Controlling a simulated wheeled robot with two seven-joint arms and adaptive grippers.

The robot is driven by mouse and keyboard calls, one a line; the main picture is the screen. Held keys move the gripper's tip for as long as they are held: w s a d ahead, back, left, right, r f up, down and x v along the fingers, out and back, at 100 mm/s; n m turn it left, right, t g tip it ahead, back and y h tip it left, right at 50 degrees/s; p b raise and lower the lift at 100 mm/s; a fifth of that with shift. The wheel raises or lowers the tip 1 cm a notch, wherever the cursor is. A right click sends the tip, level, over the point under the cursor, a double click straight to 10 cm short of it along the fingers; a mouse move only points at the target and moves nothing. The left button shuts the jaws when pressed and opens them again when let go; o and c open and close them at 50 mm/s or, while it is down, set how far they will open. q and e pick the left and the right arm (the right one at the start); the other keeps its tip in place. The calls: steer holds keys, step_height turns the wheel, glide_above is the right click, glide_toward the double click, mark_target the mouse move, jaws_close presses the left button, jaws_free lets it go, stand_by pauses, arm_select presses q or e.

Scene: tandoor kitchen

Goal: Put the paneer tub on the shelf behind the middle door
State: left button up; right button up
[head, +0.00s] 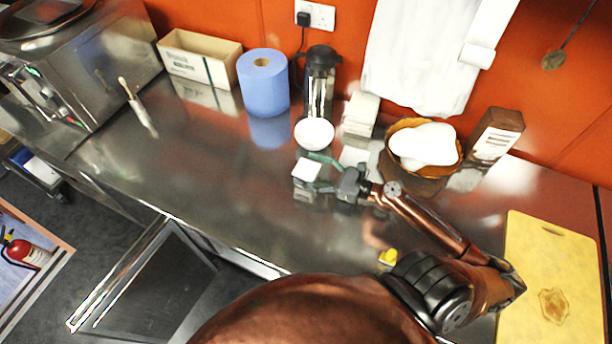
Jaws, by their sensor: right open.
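A small white tub (306,170), which looks like the paneer tub, stands on the steel counter below a white bowl. My right gripper (318,173) is open, its green fingers reaching left toward the tub, one at its upper side and one at its lower side. I cannot tell whether they touch it. A cabinet door (150,285) stands open below the counter's front edge, at lower left; I cannot tell for certain that it is the middle door. The shelf behind it is hidden. My left gripper is not in view.
The white bowl (314,133) is close above the tub, with a dark flask (320,80) and a blue paper roll (263,80) behind. A basket (436,168) with white contents and a yellow board (550,270) are at right. The counter (200,175) is clear left of the tub.

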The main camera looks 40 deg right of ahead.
steer(key=x, duration=0.6)
steer(key=shift+a+f, duration=0.2)
steer(key=shift+f, duration=0.05)
steer(key=shift+s, duration=0.1)
steer(key=c, duration=1.6)
steer(key=shift+r, duration=0.1)
steer(key=shift+c, duration=0.7)
